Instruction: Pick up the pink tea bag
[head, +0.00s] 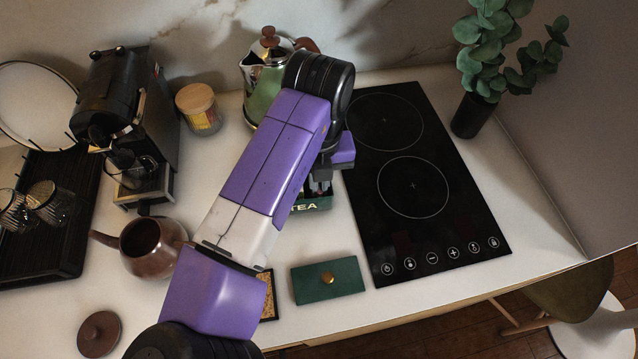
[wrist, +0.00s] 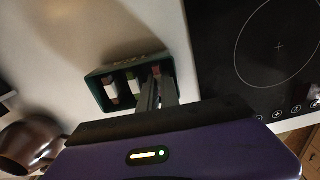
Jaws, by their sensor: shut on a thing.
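The dark green tea box (wrist: 118,67), marked TEA, stands open on the counter. In the head view my arm hides most of it and only its front (head: 318,204) shows. In the wrist view my gripper (wrist: 157,88) reaches down into the right compartment, its fingers close together on the pink tea bag (wrist: 156,70). Only a small reddish-pink edge of that bag shows. A white and green tea bag (wrist: 132,84) is in the middle compartment and a pale one with a reddish top (wrist: 111,91) is in the left. In the head view my gripper (head: 320,186) is at the box.
The green lid (head: 310,287) with a gold knob lies in front of the box. The black cooktop (head: 430,235) is close on the right. A brown teapot (head: 150,250) stands left, and a metal kettle (head: 255,75) behind my arm.

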